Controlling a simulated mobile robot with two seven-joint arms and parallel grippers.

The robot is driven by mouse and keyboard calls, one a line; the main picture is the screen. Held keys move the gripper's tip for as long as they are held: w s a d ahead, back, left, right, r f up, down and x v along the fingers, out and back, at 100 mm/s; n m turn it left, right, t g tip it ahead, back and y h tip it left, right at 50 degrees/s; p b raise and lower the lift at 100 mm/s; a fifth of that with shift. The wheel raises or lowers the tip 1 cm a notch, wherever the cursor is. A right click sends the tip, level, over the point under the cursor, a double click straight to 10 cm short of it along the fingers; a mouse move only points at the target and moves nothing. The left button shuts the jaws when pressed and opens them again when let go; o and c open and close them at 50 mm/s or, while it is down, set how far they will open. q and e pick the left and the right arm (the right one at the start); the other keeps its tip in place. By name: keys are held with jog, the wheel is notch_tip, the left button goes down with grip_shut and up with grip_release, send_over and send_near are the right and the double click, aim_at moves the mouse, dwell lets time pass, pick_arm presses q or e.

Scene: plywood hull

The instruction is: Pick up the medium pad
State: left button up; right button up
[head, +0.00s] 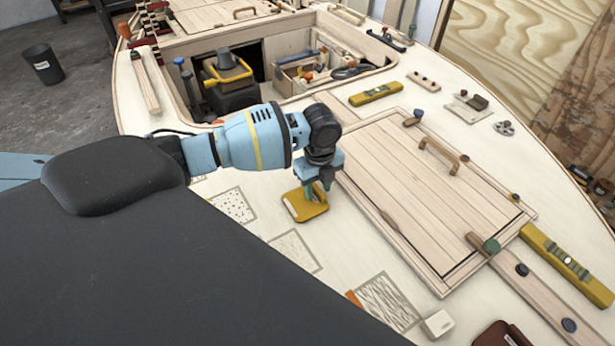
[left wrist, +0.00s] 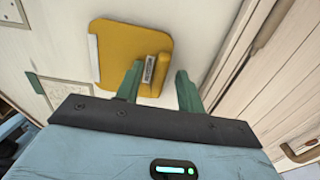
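A yellow pad (head: 303,207) with rounded corners, a raised grip and a white strip along one edge lies flat on the pale deck. It also shows in the left wrist view (left wrist: 118,48), with a small label on its raised grip that is too small to read. I cannot tell its size or grade. My left gripper (head: 318,186) points down over the pad. In the left wrist view my left gripper (left wrist: 160,72) is open, with the raised grip between its fingertips and a visible gap on the right. My right gripper is not in view.
Outlined textured patches (head: 232,205) lie on the deck beside the pad. A wooden hatch (head: 435,190) with handles is close on the right. A white block (head: 438,323) sits near the front. An open compartment (head: 290,75) holding tools is behind.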

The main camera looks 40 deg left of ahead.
aim_at(316, 191)
pick_arm(q)
grip_shut()
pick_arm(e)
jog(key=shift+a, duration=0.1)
